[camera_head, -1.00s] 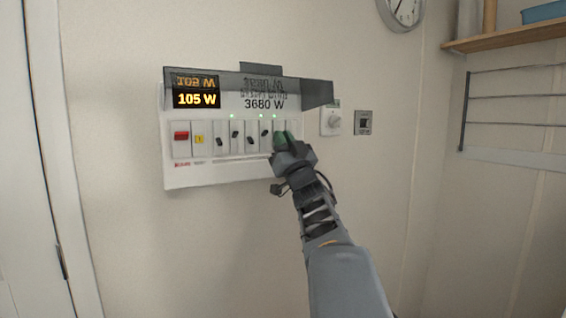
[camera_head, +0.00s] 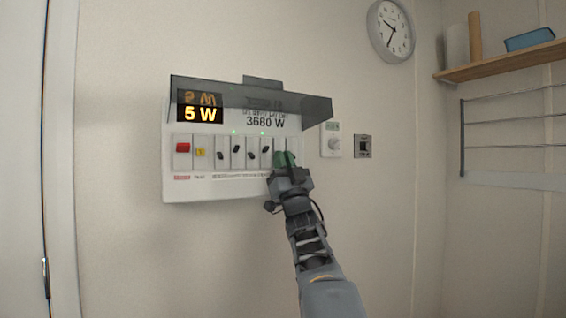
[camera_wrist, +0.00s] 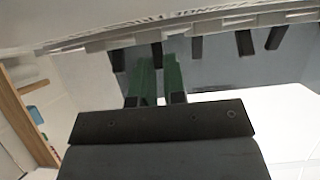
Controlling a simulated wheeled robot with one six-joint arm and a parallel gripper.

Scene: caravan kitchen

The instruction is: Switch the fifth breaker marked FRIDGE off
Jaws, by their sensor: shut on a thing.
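The breaker panel (camera_head: 235,188) is a white box on the wall with its smoky cover raised. Several black toggles show, such as one tilted up (camera_head: 265,149) under a green light and one tilted down (camera_head: 251,155) with no light. My gripper (camera_head: 285,158) is at the right end of the row and hides the toggles there. In the wrist view its green fingers stand on either side of a black breaker toggle (camera_wrist: 157,55), shut on it. Other toggles (camera_wrist: 196,47) lie beside it. I cannot read the breaker labels.
A red switch (camera_head: 182,148) and a yellow button (camera_head: 201,153) are at the row's left end. A thermostat (camera_head: 332,145) and a small grey wall plate (camera_head: 363,146) are right of the panel. A shelf (camera_head: 500,59) and wire rack (camera_head: 510,120) stand further right.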

